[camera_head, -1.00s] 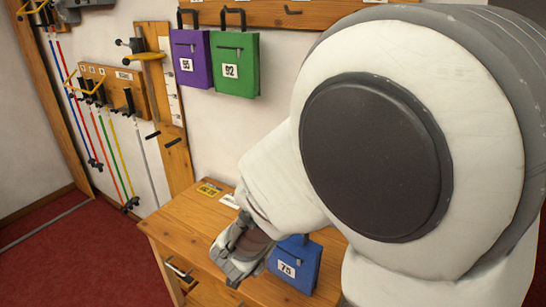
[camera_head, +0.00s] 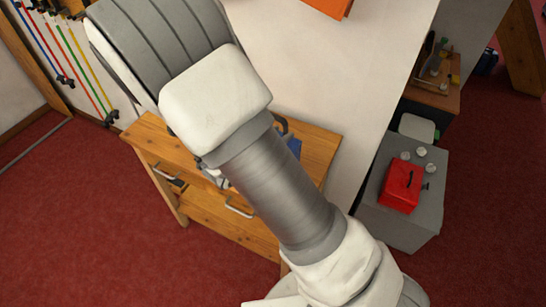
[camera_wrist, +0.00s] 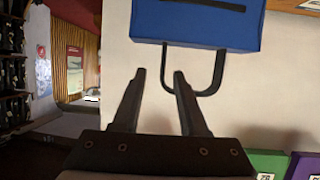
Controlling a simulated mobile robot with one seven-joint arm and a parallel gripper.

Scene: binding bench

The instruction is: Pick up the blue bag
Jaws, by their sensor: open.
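The blue bag (camera_wrist: 195,22) is at the top of the wrist view, with its dark handle loop (camera_wrist: 213,88) pointing down in that picture. My gripper (camera_wrist: 159,75) is open, its two dark fingers pointing at the bag. The right finger overlaps the near-left part of the handle in the picture; I cannot tell whether they touch. Nothing shows held between the fingers. In the head view only a blue patch of the bag (camera_head: 294,146) shows on the wooden bench (camera_head: 318,147); my arm hides the rest and the gripper.
A green bag (camera_wrist: 268,162) and a purple bag (camera_wrist: 305,167) show at the wrist view's lower right. In the head view, a grey cabinet (camera_head: 405,232) with a red box (camera_head: 402,187) stands right of the bench. Red floor (camera_head: 90,220) is clear at left.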

